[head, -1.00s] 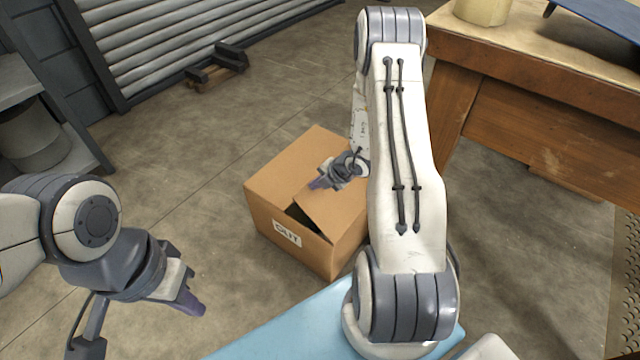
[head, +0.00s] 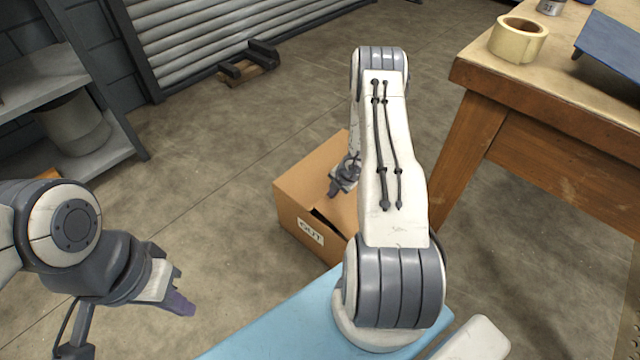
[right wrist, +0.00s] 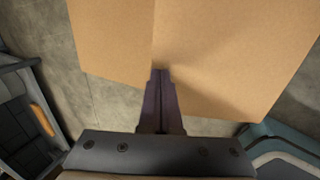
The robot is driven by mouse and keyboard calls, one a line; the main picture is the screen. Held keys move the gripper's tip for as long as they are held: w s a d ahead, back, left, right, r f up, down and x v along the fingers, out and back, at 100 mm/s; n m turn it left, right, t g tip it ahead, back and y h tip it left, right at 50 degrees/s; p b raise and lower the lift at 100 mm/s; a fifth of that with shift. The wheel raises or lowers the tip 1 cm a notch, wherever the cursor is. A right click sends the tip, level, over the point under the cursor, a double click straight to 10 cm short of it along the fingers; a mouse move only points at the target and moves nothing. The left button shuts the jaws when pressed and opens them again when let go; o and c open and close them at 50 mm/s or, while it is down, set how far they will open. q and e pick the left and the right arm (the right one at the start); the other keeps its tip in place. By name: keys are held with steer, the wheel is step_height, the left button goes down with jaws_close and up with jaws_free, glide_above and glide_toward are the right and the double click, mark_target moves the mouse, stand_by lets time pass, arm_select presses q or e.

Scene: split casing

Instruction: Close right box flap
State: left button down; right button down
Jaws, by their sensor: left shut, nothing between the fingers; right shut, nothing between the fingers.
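The brown cardboard box (head: 303,185) with a white "OUT" label stands on the floor in the middle of the head view, partly hidden behind my right arm. A narrow dark gap shows along its top near the labelled side, beside the right flap (head: 343,212). My right gripper (head: 334,191) is shut and empty over the box top. In the right wrist view its fingertips (right wrist: 160,76) point at the cardboard flaps (right wrist: 215,55), close to the seam between them; I cannot tell whether they touch. My left gripper (head: 183,303) is shut and empty, clear of the box.
A wooden workbench (head: 560,150) with a tape roll (head: 518,40) stands at the right. A grey shelf (head: 50,75) stands at the left, and a small wooden pallet (head: 248,65) lies at the back. Open floor lies left of the box.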

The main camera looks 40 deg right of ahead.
mark_target(328, 198)
steer(key=shift+b+x, duration=1.3)
steer(key=shift+x, duration=1.4)
steer(key=shift+s+f, duration=0.1)
